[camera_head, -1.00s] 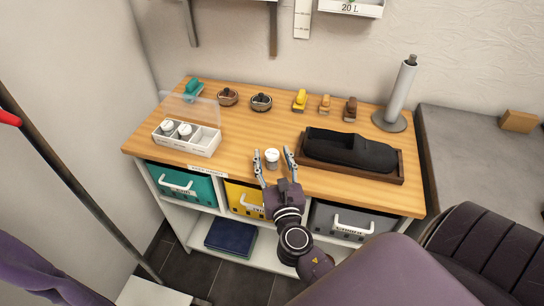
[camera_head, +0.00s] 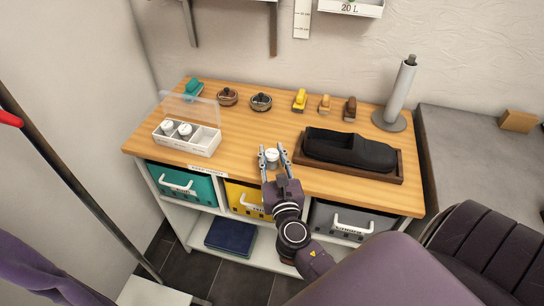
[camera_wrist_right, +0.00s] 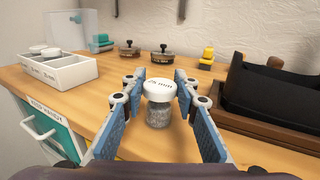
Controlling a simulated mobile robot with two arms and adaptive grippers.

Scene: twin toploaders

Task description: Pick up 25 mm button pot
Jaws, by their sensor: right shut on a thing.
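The 25 mm button pot (camera_head: 272,156) is a small clear jar with a white lid, standing near the front edge of the wooden worktop (camera_head: 235,140). In the right wrist view the pot (camera_wrist_right: 158,113) sits upright between the fingers, its lid lettering facing me and small contents showing through the clear wall. My right gripper (camera_head: 273,152) reaches in from the front with one finger on each side of the pot and is shut on it. The pot looks still at worktop height. My left gripper is not in view.
A white compartment box (camera_head: 190,147) with two similar pots stands at the left, its clear lid raised. Brushes and round tins line the back.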

